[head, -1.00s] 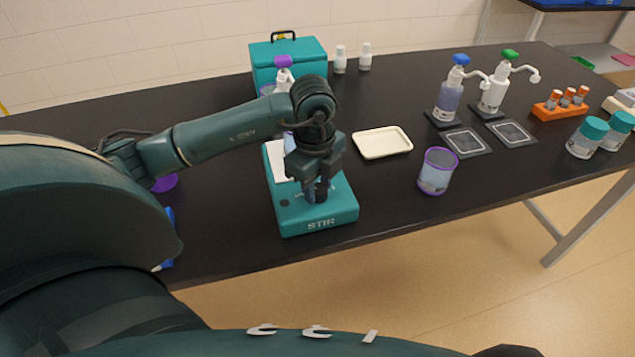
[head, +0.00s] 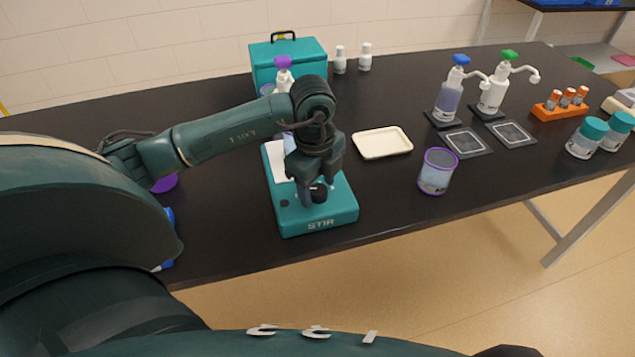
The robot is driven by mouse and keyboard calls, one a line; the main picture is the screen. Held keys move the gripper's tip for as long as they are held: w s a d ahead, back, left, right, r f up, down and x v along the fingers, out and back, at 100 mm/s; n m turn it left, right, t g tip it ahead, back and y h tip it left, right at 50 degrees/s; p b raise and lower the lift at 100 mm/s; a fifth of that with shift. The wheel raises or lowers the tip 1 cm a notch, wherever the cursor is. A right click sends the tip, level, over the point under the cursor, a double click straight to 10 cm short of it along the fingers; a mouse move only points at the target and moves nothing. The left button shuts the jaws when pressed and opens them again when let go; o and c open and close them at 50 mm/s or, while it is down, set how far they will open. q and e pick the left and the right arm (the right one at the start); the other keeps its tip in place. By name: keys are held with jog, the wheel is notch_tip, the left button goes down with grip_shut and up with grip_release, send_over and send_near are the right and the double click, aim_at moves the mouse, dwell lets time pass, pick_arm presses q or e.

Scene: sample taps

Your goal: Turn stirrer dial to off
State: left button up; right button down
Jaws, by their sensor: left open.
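The teal stirrer (head: 335,212) marked STIR stands near the table's front edge. Its black dial (head: 318,193) shows on the front part of the top. My left gripper (head: 311,198) points down over the stirrer at the dial, with its fingers open. One finger shows just left of the dial; the other is hard to make out. I cannot tell whether the fingers touch the dial, and its pointer mark is too small to read. My arm hides much of the stirrer's back part. My right gripper is not in view.
A purple-rimmed beaker (head: 436,172) and a cream tray (head: 382,142) stand right of the stirrer. A teal case (head: 290,55) is behind it. Pump bottles (head: 449,97) and an orange rack (head: 560,110) stand farther right. The black table (head: 240,250) is bare in front.

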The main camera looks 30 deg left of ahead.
aim_at(315, 192)
pick_arm(q)
notch_tip(315, 192, up, 13)
jog(key=shift+s, duration=0.4)
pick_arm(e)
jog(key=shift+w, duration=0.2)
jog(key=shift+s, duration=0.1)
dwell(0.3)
